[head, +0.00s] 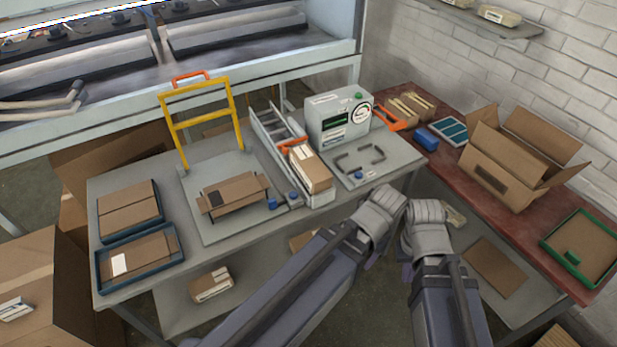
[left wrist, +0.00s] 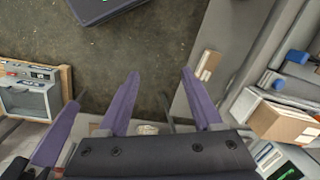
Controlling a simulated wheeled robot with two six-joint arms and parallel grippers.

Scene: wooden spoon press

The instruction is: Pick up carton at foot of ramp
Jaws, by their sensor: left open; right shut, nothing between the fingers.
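The carton (head: 312,171), a brown box with a white label strip, lies at the foot of the grey ramp (head: 272,128) on the grey table. It also shows at the right of the left wrist view (left wrist: 282,121). My left gripper (left wrist: 160,73) is open and empty, with its purple fingers over floor, away from the carton. In the head view it is mostly hidden by its own wrist. My right gripper (head: 404,268) is shut and empty, low beside the left wrist, right of the carton and apart from it. It is partly hidden.
A grey-green machine (head: 338,117) stands right behind the carton. A yellow frame (head: 181,127) and a flattened carton (head: 232,194) are left of the ramp. Blue trays (head: 139,273) sit at the table's left. A red bench (head: 455,177) with an open box (head: 503,178) is at right.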

